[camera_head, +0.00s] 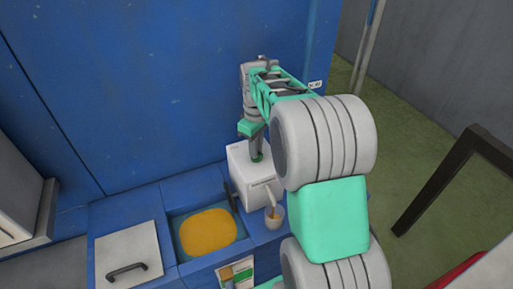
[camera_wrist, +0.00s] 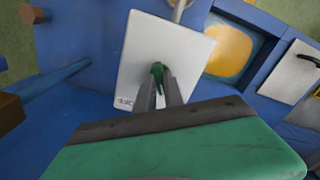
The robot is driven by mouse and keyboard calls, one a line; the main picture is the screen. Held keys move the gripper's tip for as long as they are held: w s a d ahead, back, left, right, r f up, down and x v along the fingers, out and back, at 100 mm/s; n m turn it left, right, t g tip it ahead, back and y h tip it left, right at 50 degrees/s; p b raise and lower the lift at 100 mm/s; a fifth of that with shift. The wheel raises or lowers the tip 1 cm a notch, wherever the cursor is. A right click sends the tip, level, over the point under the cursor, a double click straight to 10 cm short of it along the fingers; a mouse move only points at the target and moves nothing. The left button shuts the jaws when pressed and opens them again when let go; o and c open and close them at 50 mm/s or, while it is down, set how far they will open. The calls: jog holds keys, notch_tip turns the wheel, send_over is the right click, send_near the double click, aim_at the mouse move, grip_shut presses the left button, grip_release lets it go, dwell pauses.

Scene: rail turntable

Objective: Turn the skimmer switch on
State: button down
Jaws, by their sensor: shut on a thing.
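The skimmer is a white box (camera_head: 244,170) on the blue counter, and it also shows in the wrist view (camera_wrist: 148,38). A small green switch (camera_wrist: 157,70) stands on its top face. My gripper (camera_wrist: 160,92) points down at the box from above, with its two grey fingers close together around the switch. In the head view my gripper (camera_head: 256,150) reaches the top of the box, and a bit of green shows at the fingertips. The fingers hide the lower part of the switch, so I cannot tell its exact position.
A basin of orange-yellow liquid (camera_head: 208,232) sits left of the skimmer, with a grey lid with a dark handle (camera_head: 127,258) further left. A small cup (camera_head: 274,217) stands under a spout. A blue wall (camera_head: 150,90) rises behind. A dark frame (camera_head: 440,180) stands at the right.

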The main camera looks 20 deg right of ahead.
jog(key=c, duration=1.5)
grip_release()
jog(key=shift+o, duration=0.2)
jog(key=shift+r, duration=0.15)
notch_tip(320, 180, up, 8)
jog(key=shift+f+b, duration=0.2)
jog(key=shift+b, duration=0.35)
jog(key=shift+s+a, duration=0.15)
jog(key=s+a+f+m+t, duration=0.2)
jog(key=s+a, duration=0.3)
jog(key=s, duration=0.3)
jog(key=s+a+f+m+t, duration=0.1)
jog(key=s+a+f+m, duration=0.2)
jog(key=s, duration=0.5)
jog(key=shift+s+a+m+t, duration=0.4)
jog(key=shift+a+m, duration=0.1)
jog(key=shift+a, duration=0.6)
